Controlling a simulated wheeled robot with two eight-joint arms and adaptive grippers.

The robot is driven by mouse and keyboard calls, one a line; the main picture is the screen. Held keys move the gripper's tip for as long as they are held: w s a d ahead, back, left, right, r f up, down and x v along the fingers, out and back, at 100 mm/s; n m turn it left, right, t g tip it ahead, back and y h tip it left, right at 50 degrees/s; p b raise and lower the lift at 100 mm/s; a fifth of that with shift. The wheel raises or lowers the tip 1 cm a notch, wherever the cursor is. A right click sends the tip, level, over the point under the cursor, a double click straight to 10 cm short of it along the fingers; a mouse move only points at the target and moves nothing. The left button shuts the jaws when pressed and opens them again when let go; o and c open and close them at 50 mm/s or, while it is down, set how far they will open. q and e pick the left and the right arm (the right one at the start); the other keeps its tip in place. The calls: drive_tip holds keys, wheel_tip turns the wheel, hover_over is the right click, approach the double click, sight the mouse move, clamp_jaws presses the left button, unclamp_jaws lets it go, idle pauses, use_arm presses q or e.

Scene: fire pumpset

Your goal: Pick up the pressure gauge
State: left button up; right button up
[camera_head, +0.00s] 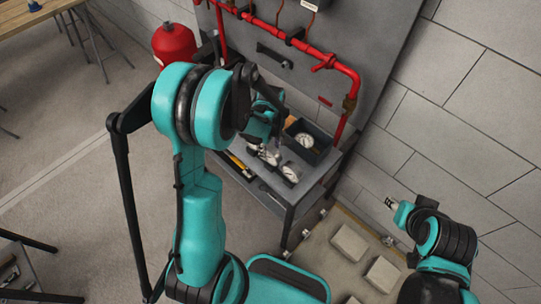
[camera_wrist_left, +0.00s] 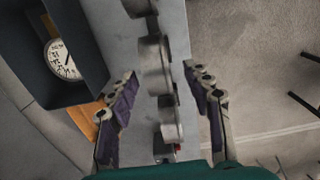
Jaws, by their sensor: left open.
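Several pressure gauges are on the grey bench. One white-faced gauge (camera_head: 291,173) stands near the bench's front right. Another gauge (camera_head: 304,141) lies in a dark open box; it also shows in the left wrist view (camera_wrist_left: 64,60). My left gripper (camera_head: 268,150) is over the bench beside these gauges, partly hidden by its own arm. In the left wrist view its two fingers (camera_wrist_left: 160,74) are apart. A row of grey gauge bodies (camera_wrist_left: 154,62) shows edge-on between and beyond them, with no finger clearly touching. My right gripper (camera_head: 394,203) is far from the bench; its fingers are too small to read.
The dark box (camera_head: 322,154) stands close beside the gauges. Red pipes (camera_head: 342,72) run along the grey panel behind the bench. A red tank (camera_head: 174,44) is at the left. Pale blocks (camera_head: 349,242) lie at the lower right. Open floor lies left of the bench.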

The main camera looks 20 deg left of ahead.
use_arm(q)
wheel_tip(320, 180, down, 5)
drive_tip(key=shift+w+f+b, duration=0.1)
drive_tip(key=shift+w+b, duration=0.05)
drive_tip(key=shift+b, duration=0.65)
clamp_jaws()
drive_tip(key=shift+r, duration=0.2)
